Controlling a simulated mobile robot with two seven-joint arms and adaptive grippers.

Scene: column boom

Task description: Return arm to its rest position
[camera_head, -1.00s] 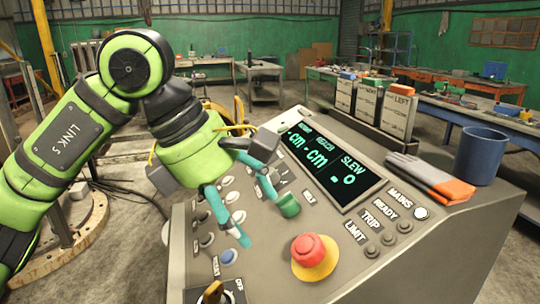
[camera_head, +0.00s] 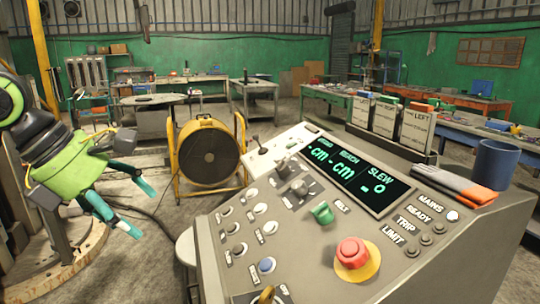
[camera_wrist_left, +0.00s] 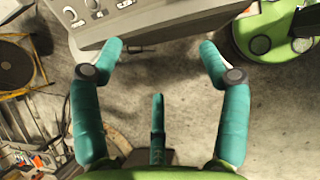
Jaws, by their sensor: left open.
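My left gripper (camera_head: 122,200) has teal fingers on a green arm and is at the left of the head view. It is open and empty, in the air left of the grey control console (camera_head: 330,262), clear of it. In the left wrist view the spread fingers (camera_wrist_left: 158,55) have only concrete floor between them, with the console's edge (camera_wrist_left: 150,22) at the top. The rest of the left arm is cut off by the left picture edge. My right gripper is not in view.
The console carries a red stop button (camera_head: 352,252), a green knob (camera_head: 322,213), gloves (camera_head: 455,184) and a blue mug (camera_head: 487,165). A yellow-framed fan (camera_head: 208,153) stands behind. A round wooden base (camera_head: 75,268) lies below the left gripper.

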